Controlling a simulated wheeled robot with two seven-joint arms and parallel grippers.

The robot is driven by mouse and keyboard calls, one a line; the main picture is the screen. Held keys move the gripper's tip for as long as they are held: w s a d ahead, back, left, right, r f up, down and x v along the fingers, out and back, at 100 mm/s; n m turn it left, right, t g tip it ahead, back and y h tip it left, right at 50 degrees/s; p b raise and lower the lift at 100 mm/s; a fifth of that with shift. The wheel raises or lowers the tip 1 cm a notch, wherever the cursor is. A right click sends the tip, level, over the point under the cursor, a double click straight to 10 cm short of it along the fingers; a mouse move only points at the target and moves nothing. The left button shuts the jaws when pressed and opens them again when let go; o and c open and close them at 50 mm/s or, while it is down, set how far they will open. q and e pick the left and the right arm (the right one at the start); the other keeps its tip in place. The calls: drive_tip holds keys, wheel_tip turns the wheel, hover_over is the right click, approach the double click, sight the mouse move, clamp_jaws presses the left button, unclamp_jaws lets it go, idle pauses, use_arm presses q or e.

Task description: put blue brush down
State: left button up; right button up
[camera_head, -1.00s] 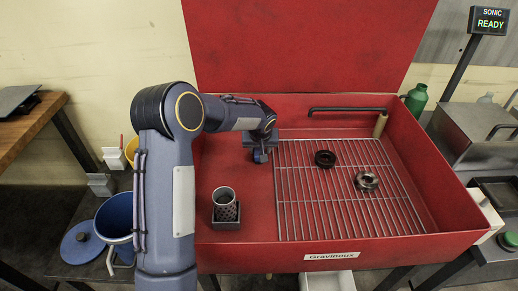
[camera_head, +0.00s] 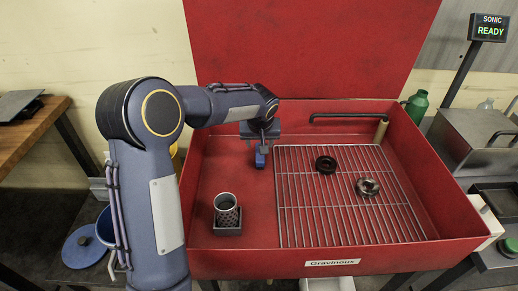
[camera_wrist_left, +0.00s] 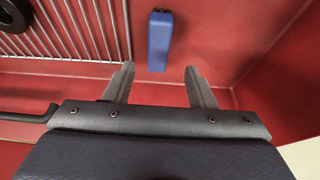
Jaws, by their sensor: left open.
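The blue brush (camera_head: 261,157) rests in the red wash basin, left of the wire rack. In the left wrist view the brush (camera_wrist_left: 159,42) shows as a blue block beyond my open fingers, on the red floor close to a wall. My left gripper (camera_head: 263,141) is just above and behind the brush in the head view. In the left wrist view its two fingers (camera_wrist_left: 157,72) are spread with nothing between them, and a gap of red shows around the brush. My right gripper is in neither view.
The wire rack (camera_head: 315,215) carries a dark ring (camera_head: 326,165) and a metal ring part (camera_head: 367,187). A perforated metal cup (camera_head: 227,208) stands in a dark holder at the front left. A faucet pipe (camera_head: 345,115) runs along the back wall. The red floor between cup and brush is clear.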

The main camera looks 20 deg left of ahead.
use_arm(q)
drive_tip(key=shift+v, duration=1.5)
drive_tip(key=s+r+m+h+p, duration=0.1)
drive_tip(key=s+r+p, duration=0.1)
drive_tip(key=s+r, duration=0.45)
drive_tip(key=s+r+h+p, duration=0.2)
drive_tip(key=s+r, duration=0.1)
drive_tip(key=s, duration=0.6)
drive_tip(key=s+d+m+h+p, duration=0.1)
drive_tip(key=s+d+p, duration=0.1)
drive_tip(key=s, duration=0.7)
drive_tip(key=s+d+m+t+h+p, duration=0.1)
drive_tip(key=s+d, duration=0.4)
drive_tip(key=s, duration=0.4)
drive_tip(key=shift+r+m+t+h+p, duration=0.3)
drive_tip(key=shift+r+h+p, duration=0.05)
drive_tip(key=shift+r+h, duration=0.05)
drive_tip(key=shift+o, duration=0.4)
